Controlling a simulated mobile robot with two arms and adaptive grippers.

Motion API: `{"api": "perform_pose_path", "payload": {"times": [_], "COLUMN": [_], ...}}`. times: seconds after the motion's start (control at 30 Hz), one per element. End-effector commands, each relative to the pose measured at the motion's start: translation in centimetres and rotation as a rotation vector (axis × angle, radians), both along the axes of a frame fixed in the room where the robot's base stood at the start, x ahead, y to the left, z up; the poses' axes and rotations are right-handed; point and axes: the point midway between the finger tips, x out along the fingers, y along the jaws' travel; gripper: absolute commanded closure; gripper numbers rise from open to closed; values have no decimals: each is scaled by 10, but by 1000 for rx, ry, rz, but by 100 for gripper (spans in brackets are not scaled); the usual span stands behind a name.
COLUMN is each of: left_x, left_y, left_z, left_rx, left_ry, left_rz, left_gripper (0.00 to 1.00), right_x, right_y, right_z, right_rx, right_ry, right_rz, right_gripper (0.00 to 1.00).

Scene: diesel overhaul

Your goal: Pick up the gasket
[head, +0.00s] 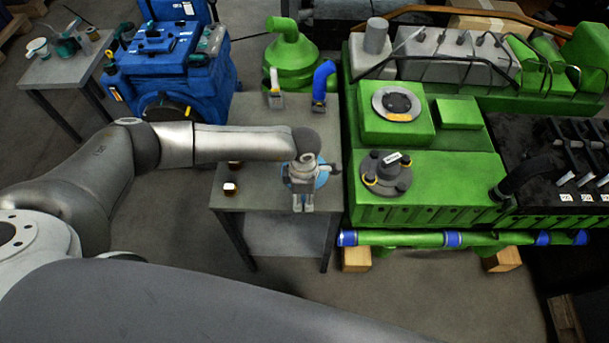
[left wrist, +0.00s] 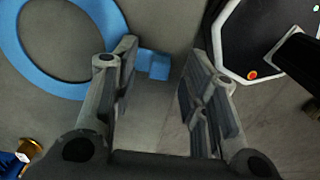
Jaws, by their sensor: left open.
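The gasket is a flat light-blue ring with a square tab. In the head view the gasket (head: 323,178) lies on the grey workbench (head: 262,202), partly hidden behind my left gripper (head: 303,206). In the left wrist view the ring of the gasket (left wrist: 73,89) is at the upper left, and its tab reaches into the space between the fingers. My left gripper (left wrist: 163,78) is open there, with one finger on each side of the tab and nothing clamped. I cannot tell the exact height of the fingers over the tab. My right gripper is not in view.
A green engine (head: 430,205) stands right beside the bench. A green funnel-shaped part (head: 290,65) and a blue elbow pipe (head: 323,82) are at the bench's back. A dark, pale-rimmed object (left wrist: 262,40) lies right of the fingers.

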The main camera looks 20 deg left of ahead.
Motion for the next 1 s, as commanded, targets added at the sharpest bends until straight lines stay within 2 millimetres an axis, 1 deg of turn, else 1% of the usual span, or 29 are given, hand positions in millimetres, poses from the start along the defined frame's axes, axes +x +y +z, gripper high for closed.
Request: {"api": "perform_pose_path", "payload": {"times": [0.1,0.27,0.37,0.6,1.0], "left_x": [0,0,0,0,1], "left_y": [0,0,0,0,0], "left_z": [-4,-5,-4,-4,-3], "left_rx": [0,-1,-1,-1,0], "left_ry": [-1,-1,-1,-1,-2], "left_rz": [-1,-1,-1,0,0], "left_gripper": [59,59,69,100,100], "right_x": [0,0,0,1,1], "right_y": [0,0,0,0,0], "right_z": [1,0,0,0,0], "right_rx": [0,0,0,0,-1], "right_ry": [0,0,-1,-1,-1], "right_rz": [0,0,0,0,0], "right_gripper": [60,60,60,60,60]}}
